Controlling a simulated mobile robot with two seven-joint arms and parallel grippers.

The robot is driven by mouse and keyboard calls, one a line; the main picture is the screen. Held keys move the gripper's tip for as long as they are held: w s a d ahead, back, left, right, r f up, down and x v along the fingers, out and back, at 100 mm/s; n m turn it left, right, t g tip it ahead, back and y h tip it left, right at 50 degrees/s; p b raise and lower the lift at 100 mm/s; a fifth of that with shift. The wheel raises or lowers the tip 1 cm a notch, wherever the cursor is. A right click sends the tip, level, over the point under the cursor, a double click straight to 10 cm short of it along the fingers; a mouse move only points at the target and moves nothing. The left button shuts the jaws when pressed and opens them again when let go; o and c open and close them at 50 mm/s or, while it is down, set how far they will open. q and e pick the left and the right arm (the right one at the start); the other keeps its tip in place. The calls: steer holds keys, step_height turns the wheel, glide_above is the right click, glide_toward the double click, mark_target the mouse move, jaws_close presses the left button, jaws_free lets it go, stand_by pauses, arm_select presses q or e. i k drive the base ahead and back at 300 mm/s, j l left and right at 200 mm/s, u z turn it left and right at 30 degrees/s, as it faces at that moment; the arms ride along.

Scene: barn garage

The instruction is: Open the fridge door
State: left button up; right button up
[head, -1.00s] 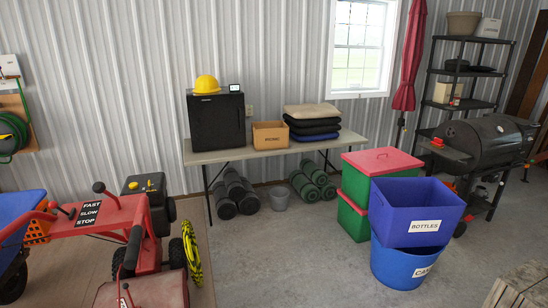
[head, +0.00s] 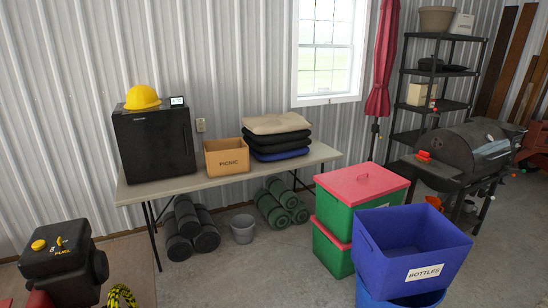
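The fridge (head: 155,143) is a small black box-shaped unit on the left end of a folding table (head: 222,183) against the wall. Its front door looks shut. Neither of my grippers shows in the head view.
Rolled mats and a grey bucket (head: 243,229) are below. Blue bins (head: 412,245) and red-lidded green boxes (head: 360,187) stand right; a fuel can (head: 62,262) is front left. Floor before the table is open.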

mark_target(155, 145)
steer(key=i+u, duration=0.25)
steer(key=i, duration=0.55)
steer(key=i+l+u, duration=0.15)
steer(key=i+u, duration=0.15)
steer(key=i, duration=0.45)
steer(key=i+u, duration=0.3)
steer(key=i, duration=0.5)
steer(key=i+l+u, duration=0.25)
steer(key=i, duration=0.5)
steer(key=i+u, duration=0.5)
steer(key=i+l+u, duration=0.15)
steer(key=i+u, duration=0.35)
steer(key=i, duration=0.1)
